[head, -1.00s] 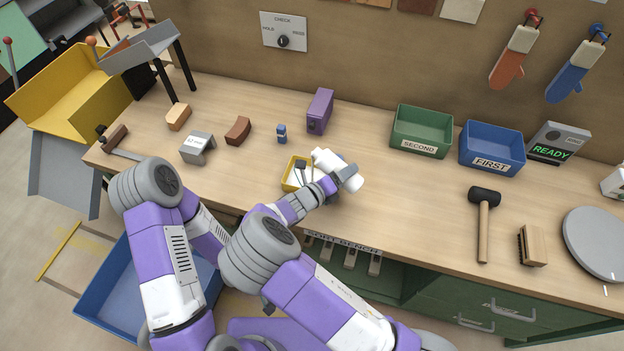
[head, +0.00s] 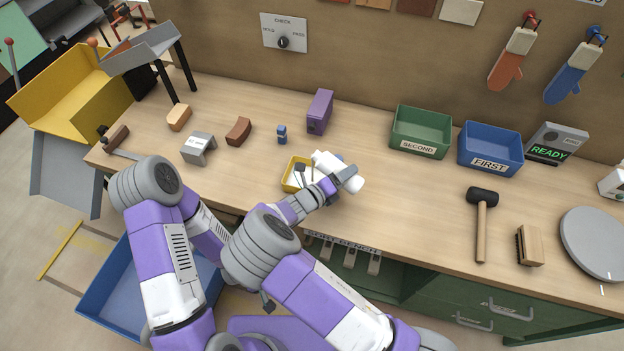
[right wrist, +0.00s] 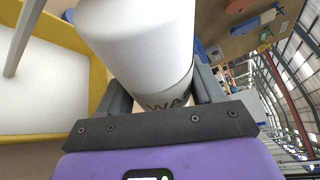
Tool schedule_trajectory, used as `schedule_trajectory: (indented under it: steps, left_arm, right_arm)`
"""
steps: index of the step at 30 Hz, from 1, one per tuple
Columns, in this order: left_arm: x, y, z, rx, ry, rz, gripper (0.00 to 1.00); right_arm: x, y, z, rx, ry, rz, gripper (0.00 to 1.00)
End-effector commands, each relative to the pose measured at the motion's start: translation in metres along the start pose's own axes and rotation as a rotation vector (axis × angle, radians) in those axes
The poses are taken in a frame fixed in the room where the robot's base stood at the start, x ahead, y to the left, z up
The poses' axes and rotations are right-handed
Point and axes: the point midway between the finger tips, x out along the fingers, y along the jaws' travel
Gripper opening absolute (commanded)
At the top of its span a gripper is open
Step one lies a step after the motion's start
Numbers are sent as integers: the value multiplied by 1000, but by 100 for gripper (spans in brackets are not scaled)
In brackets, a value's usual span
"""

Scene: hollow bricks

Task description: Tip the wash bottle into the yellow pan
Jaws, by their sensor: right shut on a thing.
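The white wash bottle (head: 328,161) is in my right gripper (head: 346,178), tilted well over just above the bench, beside the right edge of the yellow pan (head: 289,181). In the right wrist view the bottle (right wrist: 140,40) fills the space between the fingers (right wrist: 160,98), with part of a grey label showing. The yellow pan (right wrist: 98,75) is at the left there, with a pale inside and a grey rod across it. Whether anything runs out of the bottle I cannot tell.
A purple block (head: 319,111) and a small blue item (head: 282,134) stand behind the pan. Green (head: 420,145) and blue (head: 490,162) bins are to the right. A mallet (head: 482,225) lies farther right. The bench between bottle and mallet is clear.

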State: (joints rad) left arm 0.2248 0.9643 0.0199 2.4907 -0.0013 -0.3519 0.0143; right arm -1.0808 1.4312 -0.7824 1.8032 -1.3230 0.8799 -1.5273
Motion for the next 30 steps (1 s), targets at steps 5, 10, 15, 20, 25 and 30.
schedule_trajectory:
  steps: [5, 10, 15, 20, 25, 30]
  left_arm:
    - [1, 0, 0, 0, 0, 0, 66]
    - [1, 0, 0, 0, 0, 0, 66]
    - [0, 0, 0, 0, 0, 0, 66]
    - [-6, 2, 0, 0, 0, 0, 66]
    - [-5, 2, 0, 0, 0, 0, 66]
    - [-5, 2, 0, 0, 0, 0, 66]
  right_arm:
    - [0, 0, 0, 1, -1, -1, 18]
    - [0, 0, 0, 2, -1, -1, 18]
    - [0, 0, 0, -2, 0, -3, 18]
    - [1, 0, -2, -42, 2, -19, 18]
    - [1, 1, -2, -45, 1, -20, 18]
    - [1, 1, -2, -45, 1, -20, 18]
